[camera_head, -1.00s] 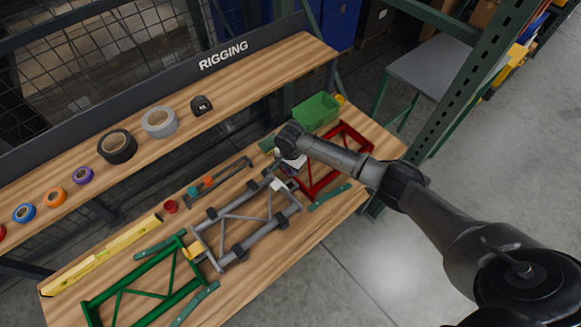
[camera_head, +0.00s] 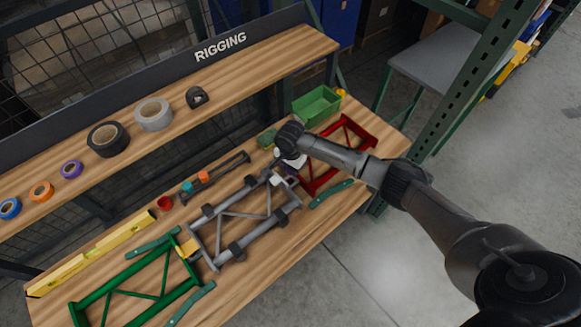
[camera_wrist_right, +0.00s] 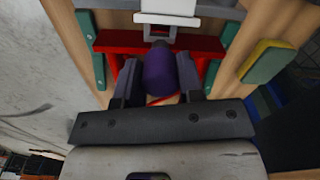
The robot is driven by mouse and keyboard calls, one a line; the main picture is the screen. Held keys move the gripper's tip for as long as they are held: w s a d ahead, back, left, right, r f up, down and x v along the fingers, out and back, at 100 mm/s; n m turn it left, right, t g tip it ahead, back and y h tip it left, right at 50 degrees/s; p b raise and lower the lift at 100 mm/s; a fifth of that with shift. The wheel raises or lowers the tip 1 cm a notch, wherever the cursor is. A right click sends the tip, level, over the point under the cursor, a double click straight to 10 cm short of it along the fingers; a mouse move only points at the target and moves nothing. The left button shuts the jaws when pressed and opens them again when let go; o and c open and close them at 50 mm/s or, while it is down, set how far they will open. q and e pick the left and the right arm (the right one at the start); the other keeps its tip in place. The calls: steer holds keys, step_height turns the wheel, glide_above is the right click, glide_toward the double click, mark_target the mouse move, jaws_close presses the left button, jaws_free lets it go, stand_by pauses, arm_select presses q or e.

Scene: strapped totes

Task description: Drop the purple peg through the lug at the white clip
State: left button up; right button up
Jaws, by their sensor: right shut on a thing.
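The purple peg (camera_wrist_right: 160,72) is between the two fingers of my right gripper (camera_wrist_right: 158,80) in the right wrist view, and the gripper is shut on it. Just ahead of the peg is a grey metal lug (camera_wrist_right: 151,33), with the white clip (camera_wrist_right: 168,20) across it. The peg's far end appears close to the lug; I cannot tell whether they touch. In the head view my right gripper (camera_head: 289,168) is low over the bench, between the grey frame and the red frame, and the white clip (camera_head: 277,180) shows beside it. The peg is mostly hidden there. My left gripper is not in view.
A grey frame (camera_head: 240,217), a red frame (camera_head: 367,137) and a green frame (camera_head: 103,290) lie on the wooden bench. A green bin (camera_head: 316,105) stands at the back right. Tape rolls, including a black one (camera_head: 108,139), sit on the raised shelf.

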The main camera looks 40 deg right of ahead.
steer(key=shift+f+b, duration=1.5)
steer(key=shift+b, duration=0.25)
steer(key=shift+f, duration=1.25)
steer(key=shift+s+d+f, duration=0.1)
steer(key=shift+f, duration=0.2)
steer(key=shift+f, duration=0.15)
steer(key=o, duration=0.9)
steer(key=shift+s+d, duration=0.1)
steer(key=shift+c, duration=0.2)
steer(key=shift+o, duration=0.8)
steer(key=r, duration=0.4)
steer(key=r+p, duration=0.1)
steer(key=r, duration=0.4)
steer(key=r+p, duration=0.1)
steer(key=r, duration=0.3)
steer(key=shift+w+a+r, duration=0.2)
steer(key=shift+w, duration=0.05)
steer(key=shift+r, duration=0.7)
